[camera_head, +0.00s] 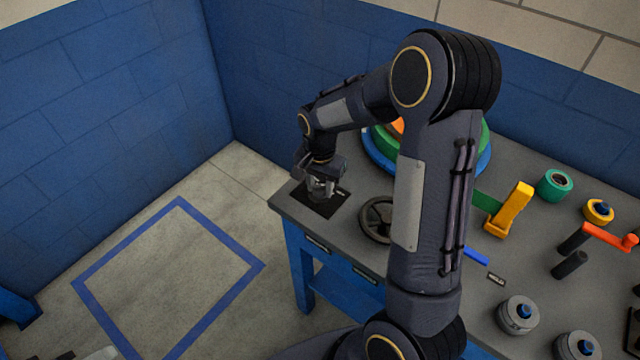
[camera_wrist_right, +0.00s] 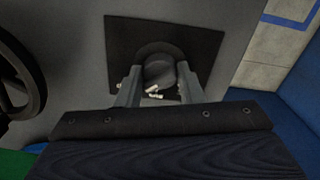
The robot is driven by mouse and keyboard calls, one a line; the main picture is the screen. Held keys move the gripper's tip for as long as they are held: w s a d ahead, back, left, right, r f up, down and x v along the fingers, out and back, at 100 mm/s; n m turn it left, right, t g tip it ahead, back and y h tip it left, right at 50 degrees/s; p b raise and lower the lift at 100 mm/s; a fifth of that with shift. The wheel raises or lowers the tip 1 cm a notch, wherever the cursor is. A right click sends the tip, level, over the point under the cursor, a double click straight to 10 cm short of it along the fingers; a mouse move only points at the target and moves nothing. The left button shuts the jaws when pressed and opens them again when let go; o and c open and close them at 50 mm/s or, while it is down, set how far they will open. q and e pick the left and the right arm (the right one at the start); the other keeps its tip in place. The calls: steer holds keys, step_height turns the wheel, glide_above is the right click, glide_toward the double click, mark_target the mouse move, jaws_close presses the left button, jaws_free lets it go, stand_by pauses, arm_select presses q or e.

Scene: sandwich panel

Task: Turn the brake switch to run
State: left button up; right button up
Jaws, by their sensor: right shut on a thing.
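The brake switch is a dark round knob (camera_wrist_right: 160,72) with small white marks, on a black square plate (camera_wrist_right: 120,42). The plate (camera_head: 327,205) lies near the left corner of the grey table in the head view, where the gripper mostly hides the knob. My right gripper (camera_head: 320,188) points down over the plate. In the right wrist view its two fingers (camera_wrist_right: 160,84) are on either side of the knob, shut on it. The label by the plate is too small to read. My left gripper is not in view.
A dark handwheel (camera_head: 377,220) stands right of the plate. The grey table (camera_head: 450,300) also holds a yellow lever (camera_head: 511,209), a green cylinder (camera_head: 554,185), an orange crank (camera_head: 608,236) and grey knobs (camera_head: 517,314). Open floor with a blue taped square (camera_head: 180,270) lies left.

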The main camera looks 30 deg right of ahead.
mark_target(320, 185)
steer(key=shift+n, duration=0.3)
steer(key=n, duration=0.4)
steer(key=shift+b, duration=0.4)
steer(key=n, duration=0.5)
stand_by(0.5)
steer(key=o, duration=0.9)
steer(key=shift+o, duration=0.2)
step_height(320, 185, up, 8)
steer(key=shift+f, duration=0.25)
steer(key=shift+r, duration=0.2)
